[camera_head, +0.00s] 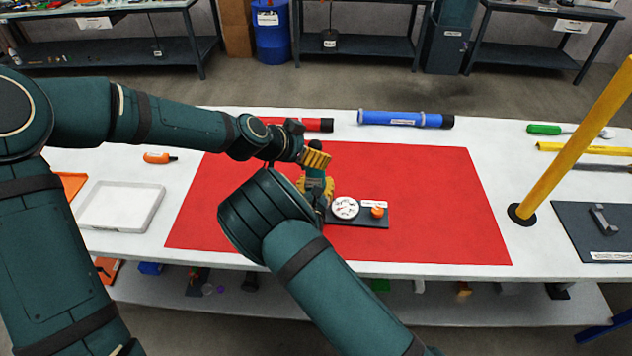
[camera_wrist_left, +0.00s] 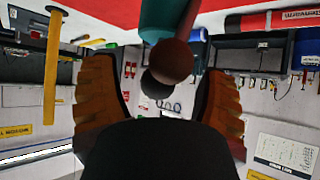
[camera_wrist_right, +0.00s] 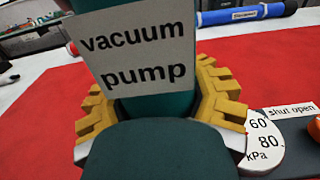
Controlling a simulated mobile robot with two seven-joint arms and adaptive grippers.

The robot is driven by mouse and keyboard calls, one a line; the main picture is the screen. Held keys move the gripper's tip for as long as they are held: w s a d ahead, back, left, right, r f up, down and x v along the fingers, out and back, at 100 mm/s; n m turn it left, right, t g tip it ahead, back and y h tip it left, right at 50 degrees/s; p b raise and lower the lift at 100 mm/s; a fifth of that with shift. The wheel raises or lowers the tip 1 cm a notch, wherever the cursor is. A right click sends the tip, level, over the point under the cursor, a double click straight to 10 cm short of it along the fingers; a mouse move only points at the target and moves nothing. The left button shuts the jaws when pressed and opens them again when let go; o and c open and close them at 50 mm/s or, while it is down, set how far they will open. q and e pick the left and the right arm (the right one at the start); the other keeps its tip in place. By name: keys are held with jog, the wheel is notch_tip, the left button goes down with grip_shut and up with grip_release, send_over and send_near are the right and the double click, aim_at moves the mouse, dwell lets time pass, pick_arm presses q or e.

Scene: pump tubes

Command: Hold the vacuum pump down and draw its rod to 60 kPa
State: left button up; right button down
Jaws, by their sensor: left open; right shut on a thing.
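The vacuum pump (camera_head: 316,174) is a teal upright cylinder on the red mat. Its label reads "vacuum pump" in the right wrist view (camera_wrist_right: 135,50). My right gripper (camera_head: 316,190) is shut on the pump's body, yellow fingers on both sides. My left gripper (camera_head: 308,157) is open at the pump's top. In the left wrist view a reddish-brown round knob (camera_wrist_left: 170,62) at the pump's end lies between the spread fingers, apart from them. The white gauge (camera_head: 345,207) stands beside the pump on a dark base (camera_head: 372,222); its needle is unclear.
An orange knob (camera_head: 377,212) sits on the base by a "shut open" label (camera_wrist_right: 291,111). Red (camera_head: 318,125) and blue (camera_head: 400,119) tubes lie behind the mat (camera_head: 440,200). A white tray (camera_head: 120,205) is left; a yellow post (camera_head: 580,135) stands right. The mat's right side is clear.

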pick_arm(q)
jog(key=shift+x, duration=1.05)
grip_shut()
